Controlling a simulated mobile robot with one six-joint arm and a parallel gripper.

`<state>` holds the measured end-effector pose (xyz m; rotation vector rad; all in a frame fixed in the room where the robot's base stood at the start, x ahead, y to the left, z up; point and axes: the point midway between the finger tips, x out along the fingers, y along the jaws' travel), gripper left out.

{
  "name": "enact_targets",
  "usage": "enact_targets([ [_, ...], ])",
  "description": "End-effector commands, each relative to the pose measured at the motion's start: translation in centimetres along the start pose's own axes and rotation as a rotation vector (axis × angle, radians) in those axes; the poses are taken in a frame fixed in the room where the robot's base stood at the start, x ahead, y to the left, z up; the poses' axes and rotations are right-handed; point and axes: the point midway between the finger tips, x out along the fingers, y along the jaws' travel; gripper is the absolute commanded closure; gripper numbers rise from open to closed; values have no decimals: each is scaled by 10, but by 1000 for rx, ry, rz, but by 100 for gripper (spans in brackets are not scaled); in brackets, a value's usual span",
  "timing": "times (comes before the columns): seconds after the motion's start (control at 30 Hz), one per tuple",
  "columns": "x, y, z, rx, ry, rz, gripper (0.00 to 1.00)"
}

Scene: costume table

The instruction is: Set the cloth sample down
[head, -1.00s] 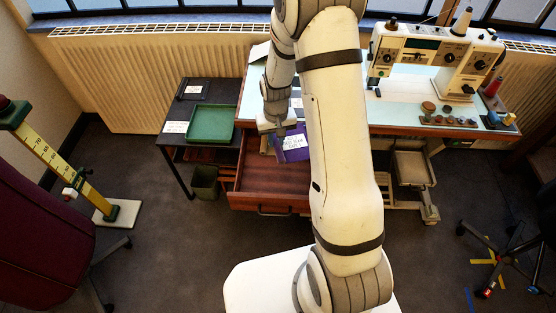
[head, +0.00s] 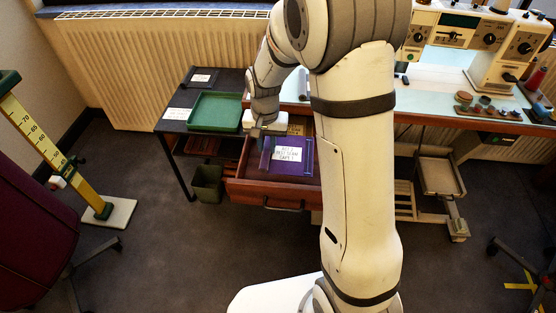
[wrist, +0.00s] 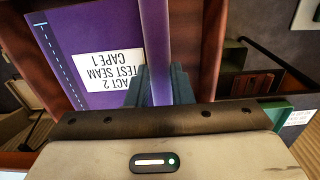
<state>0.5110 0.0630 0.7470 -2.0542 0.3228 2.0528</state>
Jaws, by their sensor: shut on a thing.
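The cloth sample (head: 290,152) is a purple piece with a white label reading "Act 2 test seam cape 1"; it also shows in the wrist view (wrist: 68,42). My gripper (head: 266,143) is at its left side in the head view. In the wrist view, the dark fingers (wrist: 154,88) are shut on a raised purple ridge of the sample. The sample lies level within the outline of the open wooden drawer (head: 262,190). I cannot tell whether its underside touches the drawer floor. The drawer's wooden wall (wrist: 213,50) runs close beside my fingers.
A green tray (head: 214,111) sits on a dark side table left of the drawer. A dark green bin (head: 207,183) stands on the floor below. A sewing machine (head: 478,38) is on the pale worktable at right. My arm hides part of the worktable.

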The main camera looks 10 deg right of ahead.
Motion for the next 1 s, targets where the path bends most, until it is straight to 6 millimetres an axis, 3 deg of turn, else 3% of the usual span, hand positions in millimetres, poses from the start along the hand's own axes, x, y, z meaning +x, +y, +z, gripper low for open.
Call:
enact_targets([
  [0.1,26,0,0,0,-3,2,100],
  [0.37,48,1,0,0,-3,1,100],
  [0.53,73,1,0,0,-2,1,100],
  [0.93,81,1,0,1,0,0,100],
  [0.97,81,1,0,1,0,0,79],
  [1.0,80,1,-1,1,0,0,76],
])
